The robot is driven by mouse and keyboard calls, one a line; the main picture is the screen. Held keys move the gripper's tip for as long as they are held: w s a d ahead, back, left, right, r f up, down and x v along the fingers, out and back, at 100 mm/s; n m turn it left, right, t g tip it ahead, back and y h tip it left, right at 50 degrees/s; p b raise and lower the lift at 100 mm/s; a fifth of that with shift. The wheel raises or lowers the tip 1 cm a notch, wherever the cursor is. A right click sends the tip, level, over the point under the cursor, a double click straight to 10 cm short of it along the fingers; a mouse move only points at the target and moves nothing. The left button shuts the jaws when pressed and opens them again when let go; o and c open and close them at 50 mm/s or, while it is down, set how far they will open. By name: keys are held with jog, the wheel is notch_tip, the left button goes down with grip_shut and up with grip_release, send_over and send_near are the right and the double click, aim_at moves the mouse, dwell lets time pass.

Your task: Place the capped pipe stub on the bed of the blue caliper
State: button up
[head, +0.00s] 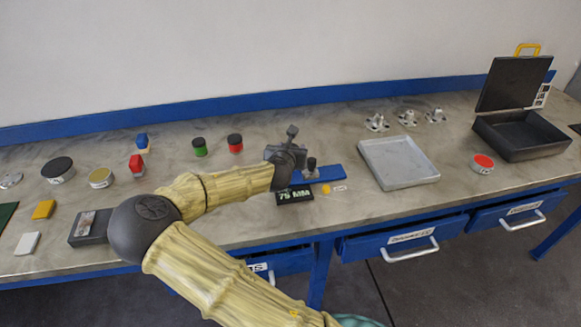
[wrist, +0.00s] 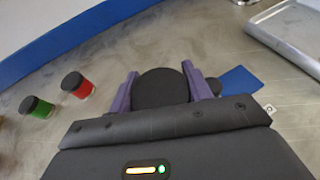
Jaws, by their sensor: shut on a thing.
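The capped pipe stub (wrist: 160,90) shows in the wrist view as a round black cap between the two purple fingers of my gripper (wrist: 160,76). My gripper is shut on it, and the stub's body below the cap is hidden. In the head view my gripper (head: 286,158) is over the left part of the blue caliper (head: 327,173), covering that part. The caliper has a dark upright jaw and a black display reading 75 MM (head: 294,196). Its blue bar also shows right of the fingers in the wrist view (wrist: 241,80). I cannot tell whether the stub touches the bed.
A green jar (head: 199,147) and a red jar (head: 235,143), both black-capped, stand left of my gripper. A grey tray (head: 398,163) is to the right, with an open black case (head: 520,136) farther right. A yellow button (head: 325,189) is in front of the caliper.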

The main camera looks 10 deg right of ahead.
jog(key=shift+f, duration=1)
jog(key=shift+f, duration=1.9)
jog(key=o, duration=0.9)
jog(key=shift+f, duration=0.15)
jog(key=v, duration=1.2)
jog(key=shift+s, duration=0.1)
